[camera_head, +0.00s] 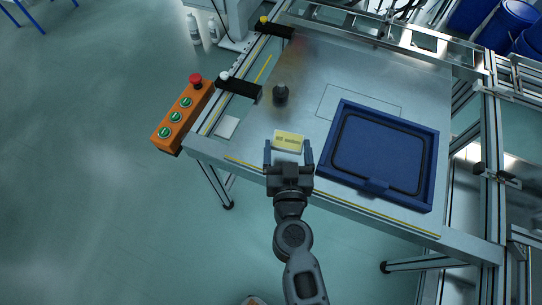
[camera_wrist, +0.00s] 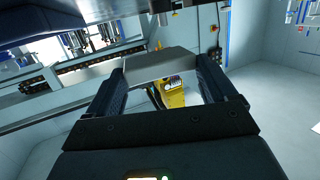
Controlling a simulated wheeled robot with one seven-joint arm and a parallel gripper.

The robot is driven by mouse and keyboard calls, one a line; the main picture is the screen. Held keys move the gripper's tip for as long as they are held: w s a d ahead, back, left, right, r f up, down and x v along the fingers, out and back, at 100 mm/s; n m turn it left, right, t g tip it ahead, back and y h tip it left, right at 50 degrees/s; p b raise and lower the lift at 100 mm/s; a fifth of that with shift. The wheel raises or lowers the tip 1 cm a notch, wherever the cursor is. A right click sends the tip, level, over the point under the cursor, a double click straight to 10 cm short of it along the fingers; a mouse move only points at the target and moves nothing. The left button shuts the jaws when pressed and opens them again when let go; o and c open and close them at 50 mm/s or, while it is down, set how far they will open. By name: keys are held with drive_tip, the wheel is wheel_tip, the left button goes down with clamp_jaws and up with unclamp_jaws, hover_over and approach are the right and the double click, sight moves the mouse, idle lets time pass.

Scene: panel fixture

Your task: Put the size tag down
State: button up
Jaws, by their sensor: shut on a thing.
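The size tag (camera_head: 288,141) is a small pale yellow card with darker print, facing up in the head view. My gripper (camera_head: 288,150) is shut on it, with one finger at its left side and one at its right. In the wrist view, a plain grey slab, apparently the tag (camera_wrist: 160,64), spans the space between my two fingers. The tag is over the front part of the metal table (camera_head: 315,75), near its yellow-striped front edge. Its height above the table is hard to tell.
A blue tray (camera_head: 428,165) with a black inner outline lies right of my gripper. A dark knob-like object (camera_head: 280,93) stands behind the tag. An orange button box (camera_head: 182,117) with a red knob is at the left edge.

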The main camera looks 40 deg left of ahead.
drive_tip(key=a+f, duration=0.1)
drive_tip(key=a+f+b, duration=0.1)
drive_tip(key=a, duration=0.1)
drive_tip(key=a+f+b, duration=0.1)
drive_tip(key=shift+a, duration=0.35)
drive_tip(key=shift+f+b, duration=1.55)
drive_tip(key=shift+f, duration=0.15)
drive_tip(key=shift+f, duration=0.2)
drive_tip(key=o, duration=0.8)
drive_tip(key=shift+o, duration=0.2)
drive_tip(key=shift+f+b, duration=0.15)
drive_tip(key=shift+b, duration=0.45)
drive_tip(key=p+v, duration=0.3)
drive_tip(key=v, duration=0.5)
drive_tip(key=shift+r, duration=0.25)
drive_tip(key=shift+w+d, duration=0.1)
drive_tip(key=shift+w, duration=0.05)
